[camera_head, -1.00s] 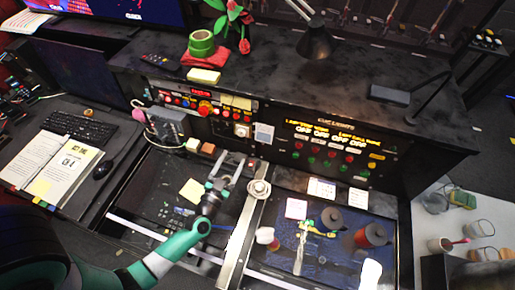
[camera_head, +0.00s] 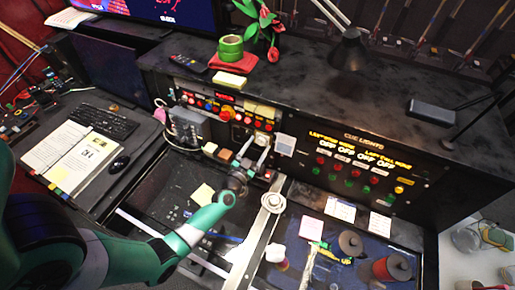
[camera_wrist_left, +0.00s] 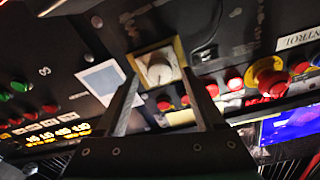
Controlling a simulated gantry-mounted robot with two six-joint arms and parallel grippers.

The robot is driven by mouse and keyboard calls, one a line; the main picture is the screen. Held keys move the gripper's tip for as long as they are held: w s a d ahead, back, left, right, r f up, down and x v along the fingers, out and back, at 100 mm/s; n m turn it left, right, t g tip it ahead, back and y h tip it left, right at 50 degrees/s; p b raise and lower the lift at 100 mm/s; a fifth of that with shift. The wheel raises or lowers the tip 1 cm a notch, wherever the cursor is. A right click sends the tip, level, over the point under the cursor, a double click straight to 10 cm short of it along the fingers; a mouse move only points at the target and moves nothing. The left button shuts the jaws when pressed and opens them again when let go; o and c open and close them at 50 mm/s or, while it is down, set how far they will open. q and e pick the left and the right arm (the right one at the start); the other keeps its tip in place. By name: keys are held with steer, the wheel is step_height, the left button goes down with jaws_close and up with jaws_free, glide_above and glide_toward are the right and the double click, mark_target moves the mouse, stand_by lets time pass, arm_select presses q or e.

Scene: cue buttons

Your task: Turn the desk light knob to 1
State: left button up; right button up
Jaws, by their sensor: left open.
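The desk light knob (camera_wrist_left: 158,70) is a round pale knob on a yellow-edged square plate in the left wrist view. In the head view the knob (camera_head: 262,139) is small, on the upright panel, left of a pale square note. My left gripper (camera_wrist_left: 160,85) is open, with one finger on each side of the knob in the wrist view. Whether the fingers touch it cannot be told. In the head view my left gripper (camera_head: 256,156) is just in front of the panel. The knob's setting marks are too small to read. My right gripper is not in view.
Red buttons and a large red-and-yellow button (camera_wrist_left: 268,75) sit beside the knob. The cue lights panel (camera_head: 362,165) with red and green buttons is to the right. A round silver part (camera_head: 273,202) stands on the desk below. A lamp (camera_head: 348,50) stands above.

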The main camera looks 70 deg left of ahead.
arm_select(q)
jaws_close()
stand_by(0.4)
steer(key=shift+n, duration=0.4)
steer(key=n+y+p, duration=0.1)
steer(key=n+p, duration=0.1)
steer(key=n, duration=0.2)
steer(key=shift+r+g, duration=0.15)
steer(key=shift+g, duration=0.25)
steer(key=n+p, duration=0.1)
steer(key=n, duration=0.2)
steer(key=n+g+p, duration=0.1)
steer(key=n, duration=0.3)
steer(key=shift+w+d+y, duration=0.1)
steer(key=shift+y, duration=0.3)
steer(key=n+g+p, duration=0.1)
steer(key=n, duration=0.5)
steer(key=shift+p, duration=0.3)
steer(key=n+p, duration=0.1)
steer(key=n, duration=0.4)
steer(key=shift+n+g, duration=0.3)
steer(key=shift+g, duration=0.1)
